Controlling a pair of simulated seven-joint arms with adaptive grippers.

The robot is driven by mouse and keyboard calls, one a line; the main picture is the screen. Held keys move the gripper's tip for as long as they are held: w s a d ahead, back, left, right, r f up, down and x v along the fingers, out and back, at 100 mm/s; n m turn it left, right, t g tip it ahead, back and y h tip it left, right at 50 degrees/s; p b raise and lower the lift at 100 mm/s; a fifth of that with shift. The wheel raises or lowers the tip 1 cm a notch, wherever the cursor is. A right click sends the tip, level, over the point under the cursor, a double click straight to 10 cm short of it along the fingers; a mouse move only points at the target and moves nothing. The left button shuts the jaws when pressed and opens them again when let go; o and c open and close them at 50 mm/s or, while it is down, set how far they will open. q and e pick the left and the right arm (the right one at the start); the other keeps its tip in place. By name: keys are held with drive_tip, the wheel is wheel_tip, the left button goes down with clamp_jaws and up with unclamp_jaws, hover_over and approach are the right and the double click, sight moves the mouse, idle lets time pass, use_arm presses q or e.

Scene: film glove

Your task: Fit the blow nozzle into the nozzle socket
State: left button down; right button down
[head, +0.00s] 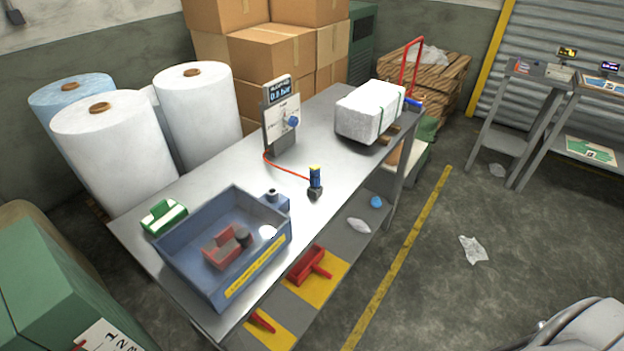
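The blow nozzle (315,177) appears to be the small blue piece with a yellow top on the grey metal table (221,165). It stands about upright, with a dark part at its foot; I cannot tell whether that part belongs to it. A thin orange hose runs from it to the gauge panel. The nozzle socket (279,203) appears to be the blue-grey block with a dark round opening on top, at the back right corner of the blue bin. The nozzle is apart from it, to its right. Neither of my grippers is in view.
The blue bin (190,283) holds a red piece and a dark round piece. A gauge panel (281,135) stands behind. A green-and-white block (164,217) sits left; a white wrapped bundle (369,112) lies at the far end. The table between bin and bundle is mostly clear.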

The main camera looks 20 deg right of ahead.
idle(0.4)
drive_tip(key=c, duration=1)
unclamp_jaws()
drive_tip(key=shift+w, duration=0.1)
